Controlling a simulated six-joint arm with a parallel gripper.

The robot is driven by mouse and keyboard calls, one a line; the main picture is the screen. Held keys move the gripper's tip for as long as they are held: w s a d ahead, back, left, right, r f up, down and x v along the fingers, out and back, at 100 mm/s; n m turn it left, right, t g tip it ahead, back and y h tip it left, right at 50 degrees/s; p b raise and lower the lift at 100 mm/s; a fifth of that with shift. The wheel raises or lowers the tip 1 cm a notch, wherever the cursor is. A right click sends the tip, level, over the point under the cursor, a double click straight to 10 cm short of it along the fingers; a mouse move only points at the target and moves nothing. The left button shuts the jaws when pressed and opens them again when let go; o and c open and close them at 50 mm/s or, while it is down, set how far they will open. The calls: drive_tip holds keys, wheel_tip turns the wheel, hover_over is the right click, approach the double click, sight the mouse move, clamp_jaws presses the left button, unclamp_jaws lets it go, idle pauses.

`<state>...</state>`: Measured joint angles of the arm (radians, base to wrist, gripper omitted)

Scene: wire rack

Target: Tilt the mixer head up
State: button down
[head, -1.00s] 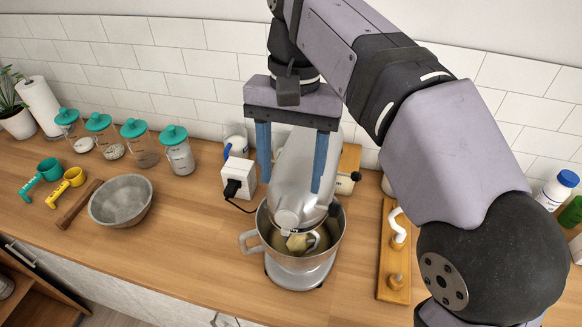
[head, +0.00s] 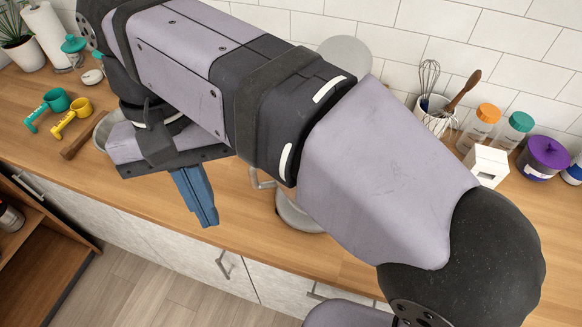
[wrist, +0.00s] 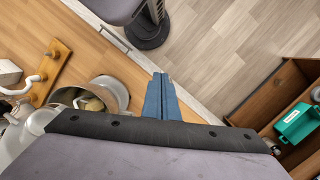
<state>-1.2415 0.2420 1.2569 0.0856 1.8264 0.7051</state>
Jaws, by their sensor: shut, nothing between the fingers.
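The silver stand mixer is mostly hidden behind my arm in the head view. Its bowl (head: 298,214) shows below the arm, and a grey rounded part (head: 345,52), probably the mixer's, shows above it. In the wrist view the mixer head (wrist: 38,125) is at the lower left, partly cut off by my gripper body, beside the bowl (wrist: 118,92) with something pale inside. I cannot tell the head's tilt. My gripper (head: 207,218) is shut and empty, left of the bowl near the counter's front edge. Its blue fingers (wrist: 163,80) also show together in the wrist view, apart from the bowl.
A wooden board with a white hook (wrist: 40,78) lies beyond the bowl. A utensil crock (head: 436,115), jars (head: 485,125) and a purple-lidded pot (head: 542,158) stand at right. Teal (head: 56,100) and yellow (head: 82,107) cups are at left. The front counter strip is clear.

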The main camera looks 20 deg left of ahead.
drive_tip(key=s+d+f+n+t+h+b, duration=0.3)
drive_tip(key=d+f+b, duration=0.1)
drive_tip(key=f, duration=0.5)
drive_tip(key=s+d+f+n+t+h+b, duration=0.2)
drive_tip(key=s+d+f+n+t+b, duration=0.15)
drive_tip(key=f, duration=0.55)
drive_tip(key=w+d+r+n+t+y, duration=0.1)
drive_tip(key=w+d+n+t, duration=0.3)
drive_tip(key=w+n+t, duration=0.7)
drive_tip(key=w+a+r+n+t+y, duration=0.3)
drive_tip(key=w+a+r+n+y, duration=0.1)
drive_tip(key=n, duration=0.8)
drive_tip(key=shift+a+y, duration=0.85)
drive_tip(key=shift+y, duration=0.05)
drive_tip(key=w+r+p, duration=0.5)
drive_tip(key=w, duration=0.5)
drive_tip(key=shift+w, duration=0.2)
